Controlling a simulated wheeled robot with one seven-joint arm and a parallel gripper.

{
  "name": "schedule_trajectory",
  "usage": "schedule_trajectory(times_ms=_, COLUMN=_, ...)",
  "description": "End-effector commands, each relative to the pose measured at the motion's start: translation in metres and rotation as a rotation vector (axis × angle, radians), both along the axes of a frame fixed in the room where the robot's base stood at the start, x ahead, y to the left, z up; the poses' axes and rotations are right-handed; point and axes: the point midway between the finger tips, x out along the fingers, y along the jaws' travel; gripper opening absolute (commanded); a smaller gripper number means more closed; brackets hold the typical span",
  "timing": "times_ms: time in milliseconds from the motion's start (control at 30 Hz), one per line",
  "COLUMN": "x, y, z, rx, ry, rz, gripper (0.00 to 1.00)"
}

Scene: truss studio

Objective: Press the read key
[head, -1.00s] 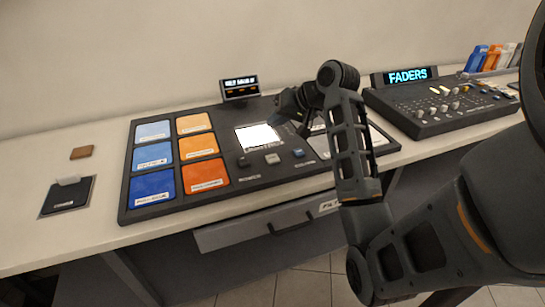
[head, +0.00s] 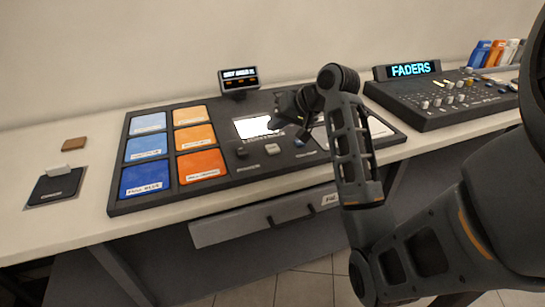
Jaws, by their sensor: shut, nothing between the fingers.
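A dark console (head: 222,190) lies on the counter. Along its front edge are a dark key (head: 241,153), a light grey key (head: 273,148) and a blue key (head: 299,143). Their labels are too small to read, so I cannot tell which one is the read key. My gripper (head: 277,122) is shut and empty. It appears over the right part of the lit white pad (head: 250,127), behind the keys in the picture. Its tips are small and dark, and I cannot tell their height or whether they touch anything. My arm hides part of the console's right side.
Blue and orange swatches (head: 201,165) fill the console's left half. A small display (head: 239,78) stands behind it. A fader desk (head: 450,98) is at the right. A dark card holder (head: 55,186) and a brown block (head: 74,144) lie at the left. A drawer (head: 255,222) is below.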

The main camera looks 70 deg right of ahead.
Motion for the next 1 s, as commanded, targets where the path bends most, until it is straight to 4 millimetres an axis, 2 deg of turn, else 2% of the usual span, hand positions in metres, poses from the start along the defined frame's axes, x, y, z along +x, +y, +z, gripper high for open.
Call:
schedule_trajectory(times_ms=33, x=0.0, y=0.0, z=-0.013, rx=-0.001, ry=0.0, rz=0.001, gripper=0.0)
schedule_trajectory(times_ms=300, x=0.0, y=0.0, z=-0.035, rx=0.001, ry=0.001, rz=0.001, gripper=0.0)
schedule_trajectory(times_ms=1000, x=0.0, y=0.0, z=-0.037, rx=-0.001, ry=0.0, rz=0.001, gripper=0.0)
